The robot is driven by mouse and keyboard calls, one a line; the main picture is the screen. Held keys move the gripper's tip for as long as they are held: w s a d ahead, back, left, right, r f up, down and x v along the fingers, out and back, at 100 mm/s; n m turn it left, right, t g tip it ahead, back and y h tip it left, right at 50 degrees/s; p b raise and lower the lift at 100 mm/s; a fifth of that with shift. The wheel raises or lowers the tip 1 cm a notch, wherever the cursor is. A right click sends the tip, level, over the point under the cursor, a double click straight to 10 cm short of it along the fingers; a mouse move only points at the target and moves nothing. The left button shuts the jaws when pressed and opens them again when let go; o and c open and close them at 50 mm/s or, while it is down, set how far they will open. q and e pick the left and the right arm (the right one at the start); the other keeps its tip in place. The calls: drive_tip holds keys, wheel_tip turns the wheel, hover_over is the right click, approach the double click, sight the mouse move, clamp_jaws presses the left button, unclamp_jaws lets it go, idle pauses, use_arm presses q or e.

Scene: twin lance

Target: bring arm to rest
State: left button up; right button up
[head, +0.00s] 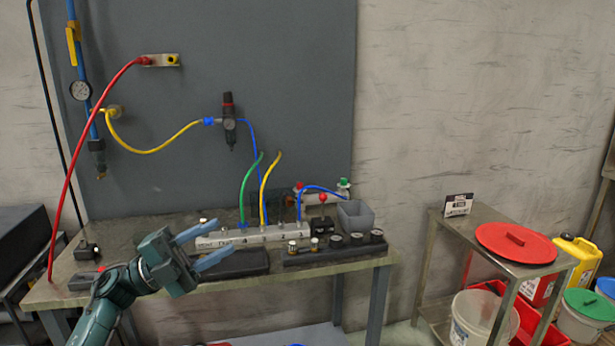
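My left arm comes in from the lower left, and my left gripper (204,246) is at its end, in front of the workbench (350,263). Its two light blue fingers are spread apart with nothing seen between them. The fingers point right and partly cover the left end of a grey manifold block and a dark tray (240,264). I cannot tell whether they touch anything. My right gripper is not in the head view.
A side table (455,226) holds a red lid (516,243). Buckets (485,318) crowd the lower right.

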use_arm(q)
drive_tip(key=w+a+r+n+t+y, duration=0.3)
drive_tip(key=w+a+n+t+y, duration=0.8)
drive_tip(key=n+t, duration=0.6)
drive_tip(key=w+a+f+n+g+y, duration=0.1)
drive_tip(key=a+f+n+g+y, duration=0.25)
drive_tip(key=f+n+y, duration=0.3)
drive_tip(key=w+a+f+n+g+y, duration=0.2)
drive_tip(key=a+f+n+y, duration=0.25)
drive_tip(key=f+y, duration=0.2)
drive_tip(key=s+d+f+g+h, duration=0.2)
drive_tip(key=s+d+f, duration=0.4)
drive_tip(key=s+f, duration=0.35)
drive_tip(key=s+d+f+g+h, duration=0.2)
drive_tip(key=s+d+f, duration=0.5)
drive_tip(key=s+f, duration=0.25)
drive_tip(key=s+d+f+g, duration=0.1)
drive_tip(key=s+d+f, duration=0.2)
drive_tip(key=s, duration=0.7)
drive_tip(key=s+d+f+g+h, duration=0.1)
drive_tip(key=s+d+f, duration=0.2)
drive_tip(key=s, duration=0.7)
drive_tip(key=shift+s+d+g+h, duration=0.15)
drive_tip(key=shift+d+g+h, duration=0.2)
drive_tip(key=shift+d, duration=0.7)
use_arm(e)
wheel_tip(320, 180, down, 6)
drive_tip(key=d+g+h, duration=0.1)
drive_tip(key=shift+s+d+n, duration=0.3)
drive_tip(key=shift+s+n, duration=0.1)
